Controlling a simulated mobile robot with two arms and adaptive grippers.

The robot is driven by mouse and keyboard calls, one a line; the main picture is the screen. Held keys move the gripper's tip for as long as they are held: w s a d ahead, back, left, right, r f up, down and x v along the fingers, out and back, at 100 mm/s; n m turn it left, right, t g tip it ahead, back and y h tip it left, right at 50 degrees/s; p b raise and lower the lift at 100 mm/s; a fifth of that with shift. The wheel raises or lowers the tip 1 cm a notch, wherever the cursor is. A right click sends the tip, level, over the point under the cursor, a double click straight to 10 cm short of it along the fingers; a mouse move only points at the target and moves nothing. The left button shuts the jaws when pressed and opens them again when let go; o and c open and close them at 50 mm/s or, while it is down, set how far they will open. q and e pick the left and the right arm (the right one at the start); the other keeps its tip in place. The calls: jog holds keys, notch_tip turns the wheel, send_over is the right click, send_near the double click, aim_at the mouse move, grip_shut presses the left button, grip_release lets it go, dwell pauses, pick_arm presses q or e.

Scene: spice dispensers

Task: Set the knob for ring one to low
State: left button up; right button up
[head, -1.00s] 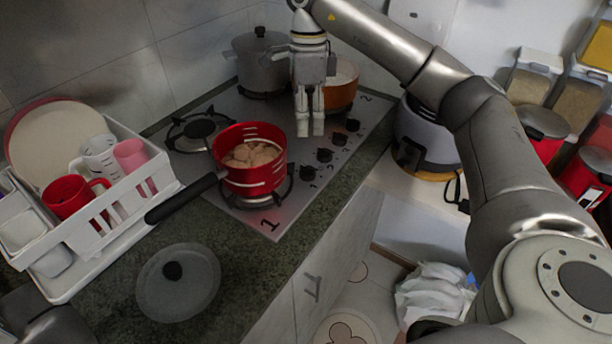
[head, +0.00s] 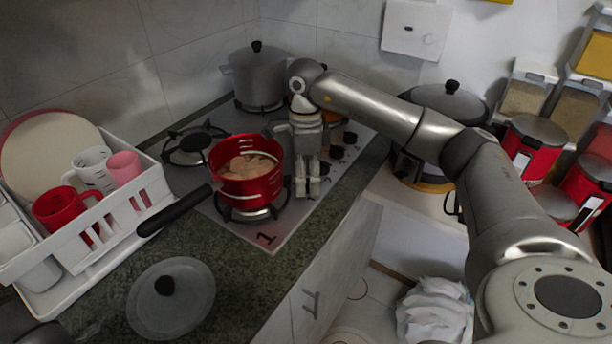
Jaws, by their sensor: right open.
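The stove (head: 207,207) has a row of dark knobs on its right side. Three knobs show: one at the far end (head: 350,137), one in the middle (head: 337,152) and one nearer (head: 324,168). The knob nearest the "1" mark (head: 265,239) is hidden behind my right gripper (head: 307,190). That gripper points down over the near end of the row, beside the red pot, with its fingers open and slightly apart. Contact with the knob cannot be told. The red pot (head: 245,187) with brown pieces stands on the front burner. My left gripper is not in view.
The pot's black handle (head: 175,211) sticks out left over the counter. A grey pot (head: 256,78) and a partly hidden orange pot stand behind. A dish rack (head: 95,245) and a glass lid (head: 171,305) lie at left. A cooker (head: 448,105) stands at right.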

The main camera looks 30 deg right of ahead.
jog(key=shift+f, duration=0.25)
jog(key=c, duration=1)
jog(key=shift+c, duration=0.2)
jog(key=shift+m, duration=0.4)
jog(key=m, duration=0.4)
jog(key=shift+s+m, duration=0.1)
jog(key=shift+m, duration=0.3)
jog(key=m, duration=0.5)
jog(key=shift+a+t+p, duration=0.1)
jog(key=shift+t+p, duration=0.2)
jog(key=shift+m, duration=0.3)
